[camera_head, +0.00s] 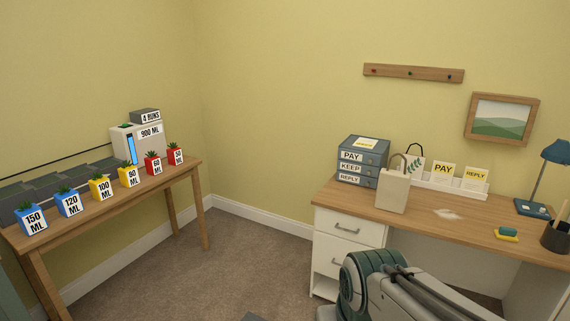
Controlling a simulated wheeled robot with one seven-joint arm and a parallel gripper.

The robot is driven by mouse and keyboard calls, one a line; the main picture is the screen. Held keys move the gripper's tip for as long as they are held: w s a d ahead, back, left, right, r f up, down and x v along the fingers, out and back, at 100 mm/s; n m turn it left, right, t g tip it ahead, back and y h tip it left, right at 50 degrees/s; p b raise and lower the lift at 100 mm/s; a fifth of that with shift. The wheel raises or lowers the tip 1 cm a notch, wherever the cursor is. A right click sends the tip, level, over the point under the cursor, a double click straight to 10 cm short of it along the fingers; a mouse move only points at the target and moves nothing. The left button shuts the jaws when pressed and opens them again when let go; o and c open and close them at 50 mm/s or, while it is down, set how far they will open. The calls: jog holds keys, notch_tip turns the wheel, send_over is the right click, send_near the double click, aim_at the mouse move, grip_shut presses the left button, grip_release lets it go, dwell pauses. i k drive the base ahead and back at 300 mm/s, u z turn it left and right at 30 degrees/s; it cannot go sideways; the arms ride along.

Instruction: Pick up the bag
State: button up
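A beige bag (392,191) with a looped handle stands upright on the wooden desk (470,230) at the right, near the desk's left end. Part of my arm shows at the bottom right, in front of the desk. My gripper is not in view, so I cannot tell its state.
A grey drawer box (362,161) stands left of the bags. A white card holder (455,186), lamp (545,180), sponge (507,233) and pen cup (556,236) are to the right. A table (110,213) with several plant pots stands left; carpet (240,260) lies between.

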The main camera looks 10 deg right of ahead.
aim_at(393, 186)
jog(key=z, duration=0.45)
jog(key=i, duration=1.65)
jog(key=z, duration=0.65)
jog(key=i, duration=1.05)
jog(key=z, duration=0.1)
